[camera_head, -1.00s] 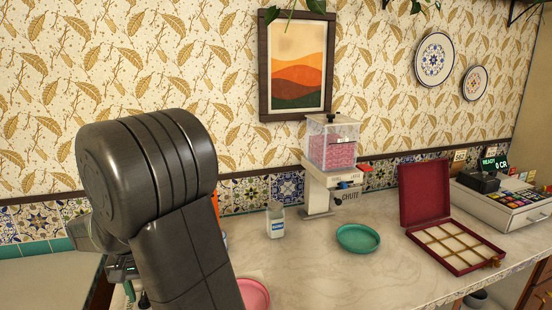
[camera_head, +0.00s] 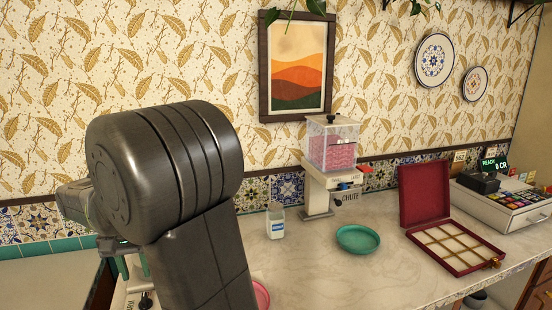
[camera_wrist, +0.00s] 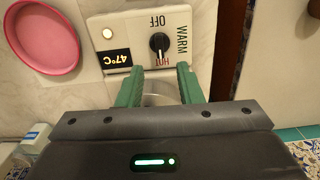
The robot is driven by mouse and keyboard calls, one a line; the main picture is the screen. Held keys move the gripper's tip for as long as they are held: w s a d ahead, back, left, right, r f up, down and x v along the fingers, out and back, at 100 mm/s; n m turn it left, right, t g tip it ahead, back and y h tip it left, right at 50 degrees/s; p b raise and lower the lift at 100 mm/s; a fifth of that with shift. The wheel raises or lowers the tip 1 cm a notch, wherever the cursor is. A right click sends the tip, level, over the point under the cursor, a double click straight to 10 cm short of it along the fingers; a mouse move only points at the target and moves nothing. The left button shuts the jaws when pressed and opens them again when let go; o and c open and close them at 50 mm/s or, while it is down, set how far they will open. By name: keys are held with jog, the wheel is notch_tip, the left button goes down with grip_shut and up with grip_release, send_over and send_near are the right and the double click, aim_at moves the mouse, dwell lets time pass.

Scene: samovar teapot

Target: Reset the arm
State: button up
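My gripper (camera_wrist: 159,72) is open in the wrist view, its two green fingers apart with no object clearly held. A round greyish surface shows between them, partly hidden. Just beyond the fingertips is a white control panel (camera_wrist: 115,30) with a black knob (camera_wrist: 159,42), the labels OFF, WARM and HOT, and a display (camera_wrist: 116,60) reading 47°C. The knob's pale mark seems to point towards HOT. In the camera_head view my dark arm fills the left foreground and hides most of the gripper; a green finger (camera_head: 143,264) shows at its left.
A pink plate (camera_wrist: 48,36) lies beside the panel. On the counter (camera_head: 310,280) stand a small white container (camera_head: 275,222), a pink-filled dispenser (camera_head: 333,155), a teal dish (camera_head: 358,239), an open red box (camera_head: 455,247) and a cash register (camera_head: 505,205). The middle front counter is clear.

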aim_at(143, 298)
notch_tip(143, 298, down, 8)
jog(key=shift+f, duration=0.2)
jog(key=shift+r+n+b, duration=0.1)
jog(key=shift+n+b, duration=0.3)
jog(key=shift+n, duration=0.2)
jog(key=n+b, duration=0.1)
jog(key=n, duration=0.2)
jog(key=shift+n, duration=0.4)
jog(key=n+b, duration=0.3)
jog(key=n, duration=0.3)
notch_tip(143, 298, up, 8)
jog(key=shift+f+p, duration=0.1)
jog(key=shift+p, duration=0.4)
jog(key=shift+d, duration=0.1)
